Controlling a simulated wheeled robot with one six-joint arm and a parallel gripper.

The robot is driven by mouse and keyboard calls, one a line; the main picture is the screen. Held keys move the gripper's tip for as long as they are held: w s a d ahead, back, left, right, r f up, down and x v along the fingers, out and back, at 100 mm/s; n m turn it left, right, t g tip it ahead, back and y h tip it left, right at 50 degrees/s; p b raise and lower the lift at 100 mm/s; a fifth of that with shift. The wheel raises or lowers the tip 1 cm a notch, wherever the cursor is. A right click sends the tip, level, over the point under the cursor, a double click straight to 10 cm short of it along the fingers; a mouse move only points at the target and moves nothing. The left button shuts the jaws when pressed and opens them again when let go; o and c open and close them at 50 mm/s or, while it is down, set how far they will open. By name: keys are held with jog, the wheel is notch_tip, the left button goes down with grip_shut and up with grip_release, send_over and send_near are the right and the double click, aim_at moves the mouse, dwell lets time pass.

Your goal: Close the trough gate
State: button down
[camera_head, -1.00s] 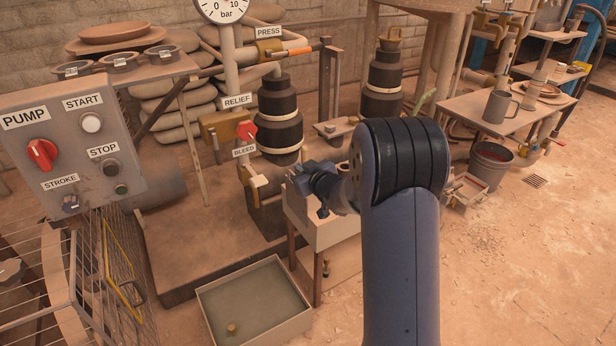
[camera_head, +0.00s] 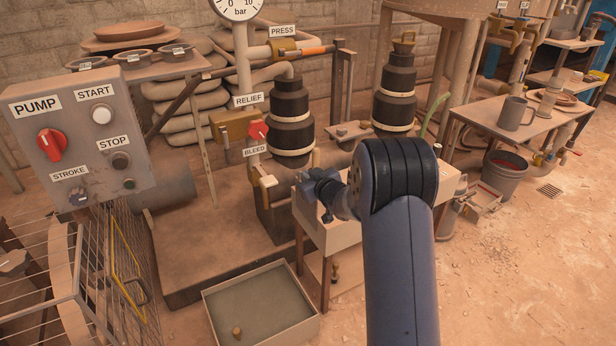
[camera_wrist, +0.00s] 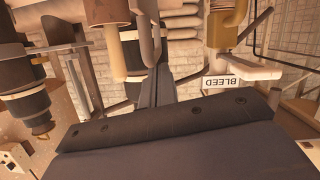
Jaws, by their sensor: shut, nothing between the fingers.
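My gripper (camera_head: 322,190) is shut and empty in the head view, at the end of my blue arm. It appears over or in front of a cream box-like trough (camera_head: 322,236) on legs; whether it touches is not clear. My arm hides the trough's right part. I cannot single out the trough gate with certainty in either view. The wrist view is upside down; a dark tapered shape (camera_wrist: 158,88) at its middle appears to be the shut fingers, above the broad dark wrist part. No gate is clear there.
The BLEED valve pipe (camera_head: 263,183) and black cylinders (camera_head: 290,130) stand close behind my gripper. A shallow tray (camera_head: 212,306) lies on the floor in front. The pump panel (camera_head: 75,140) and wire fence stand left. A table (camera_head: 478,112) and bucket (camera_head: 507,172) stand right, with open floor nearby.

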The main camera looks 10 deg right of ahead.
notch_tip(320, 180, down, 7)
jog(key=b, duration=0.4)
jog(key=shift+s, duration=0.1)
jog(key=s+d+r+p, duration=0.1)
jog(key=s+r+p, duration=0.3)
jog(key=s+r, duration=0.3)
jog(key=shift+s+d, duration=0.35)
jog(key=shift+s, duration=0.85)
jog(key=shift+w, duration=0.15)
